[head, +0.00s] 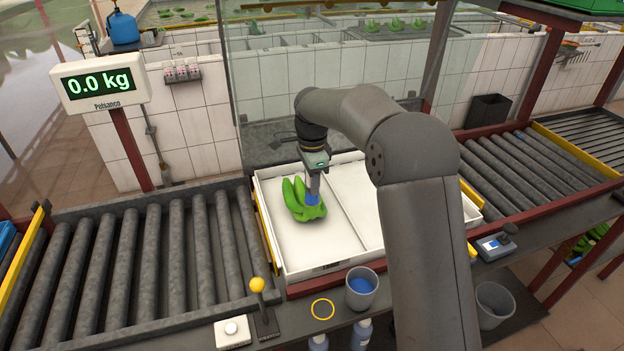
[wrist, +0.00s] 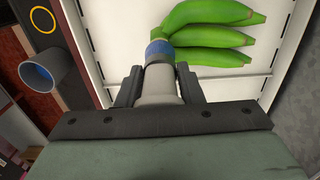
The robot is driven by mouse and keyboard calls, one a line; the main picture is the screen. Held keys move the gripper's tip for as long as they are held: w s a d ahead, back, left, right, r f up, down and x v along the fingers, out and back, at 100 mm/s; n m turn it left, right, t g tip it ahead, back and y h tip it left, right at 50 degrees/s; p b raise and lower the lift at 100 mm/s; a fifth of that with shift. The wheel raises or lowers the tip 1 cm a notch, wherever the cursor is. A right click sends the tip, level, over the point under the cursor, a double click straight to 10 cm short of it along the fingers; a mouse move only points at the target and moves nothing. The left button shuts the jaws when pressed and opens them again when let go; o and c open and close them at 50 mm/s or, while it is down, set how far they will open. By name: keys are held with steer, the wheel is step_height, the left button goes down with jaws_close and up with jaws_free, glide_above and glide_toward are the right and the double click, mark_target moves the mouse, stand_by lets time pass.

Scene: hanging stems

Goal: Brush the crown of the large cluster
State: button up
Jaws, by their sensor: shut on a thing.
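A cluster of green bananas (head: 303,199) lies in the left compartment of the white tray (head: 312,262). It also shows in the wrist view (wrist: 213,32), with several fingers pointing right. My gripper (head: 315,180) is above the cluster, pointing down. In the wrist view my gripper (wrist: 158,85) is shut on a pale brush handle (wrist: 158,87) with a blue end (wrist: 159,51). The blue end is at the crown side of the cluster, touching or very close; I cannot tell which. The crown is partly hidden behind the brush.
A grey cup with blue inside (head: 361,289) stands by a yellow ring (head: 322,309) on the front ledge. A yellow-knobbed lever (head: 258,286) stands left of it. Roller conveyors (head: 150,262) flank the tray. A scale display (head: 100,84) reads 0.0 kg.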

steer(key=shift+f, duration=0.4)
steer(key=shift+a, duration=0.1)
stand_by(0.3)
steer(key=shift+s+a+r, duration=0.15)
steer(key=shift+s+a, duration=0.05)
steer(key=shift+a, duration=0.2)
steer(key=shift+d, duration=0.1)
steer(key=shift+w+d, duration=0.2)
steer(key=shift+d, duration=0.25)
steer(key=shift+w+d, duration=0.2)
steer(key=shift+d, duration=0.25)
steer(key=shift+s+a, duration=0.2)
steer(key=shift+a, duration=0.3)
steer(key=shift+s+a, duration=0.2)
steer(key=shift+a, duration=0.3)
steer(key=shift+d, duration=0.15)
